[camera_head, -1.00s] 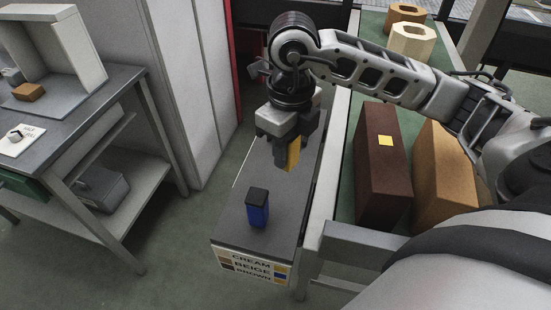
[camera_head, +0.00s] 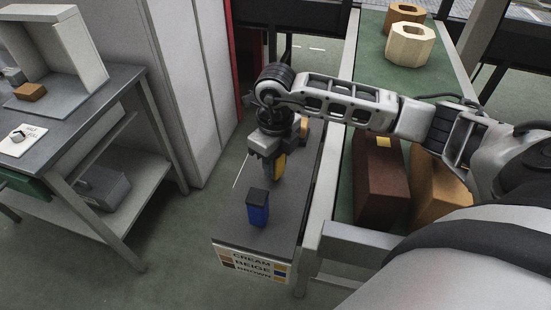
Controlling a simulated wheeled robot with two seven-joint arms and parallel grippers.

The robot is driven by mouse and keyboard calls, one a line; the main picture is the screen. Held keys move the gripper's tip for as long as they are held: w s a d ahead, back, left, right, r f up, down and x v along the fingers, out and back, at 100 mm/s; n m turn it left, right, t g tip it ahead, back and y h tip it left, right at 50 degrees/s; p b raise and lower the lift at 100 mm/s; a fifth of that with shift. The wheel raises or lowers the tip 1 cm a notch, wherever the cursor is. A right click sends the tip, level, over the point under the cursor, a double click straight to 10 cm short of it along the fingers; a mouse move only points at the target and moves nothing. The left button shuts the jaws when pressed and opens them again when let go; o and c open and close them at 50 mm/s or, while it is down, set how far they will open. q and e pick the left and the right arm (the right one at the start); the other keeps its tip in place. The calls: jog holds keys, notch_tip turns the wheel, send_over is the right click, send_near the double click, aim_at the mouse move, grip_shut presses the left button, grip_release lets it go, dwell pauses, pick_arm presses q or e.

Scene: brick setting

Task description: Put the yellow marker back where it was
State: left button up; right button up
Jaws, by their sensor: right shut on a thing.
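The yellow marker (camera_head: 280,166) is in my right gripper (camera_head: 272,172), which is shut on it. Gripper and marker are over the grey shelf (camera_head: 233,233), behind the blue marker. I cannot tell whether the yellow marker touches the shelf. The blue marker (camera_head: 258,212) with a dark top stands upright near the shelf's front end. My left gripper is not in view.
A label (camera_head: 250,264) reading cream, beige and brown is on the shelf's front. To the right, a green-topped conveyor carries a dark brown block (camera_head: 378,185) with a yellow patch, a tan block (camera_head: 432,190) and two hollow blocks. A workbench (camera_head: 100,92) stands left.

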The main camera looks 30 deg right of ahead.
jog(key=shift+f, duration=0.15)
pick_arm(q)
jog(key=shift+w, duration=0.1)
pick_arm(e)
jog(key=o, duration=0.8)
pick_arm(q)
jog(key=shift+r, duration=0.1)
pick_arm(e)
jog(key=shift+r, duration=0.35)
notch_tip(320, 180, up, 12)
jog(key=shift+f+b, duration=0.1)
jog(key=shift+b, duration=0.4)
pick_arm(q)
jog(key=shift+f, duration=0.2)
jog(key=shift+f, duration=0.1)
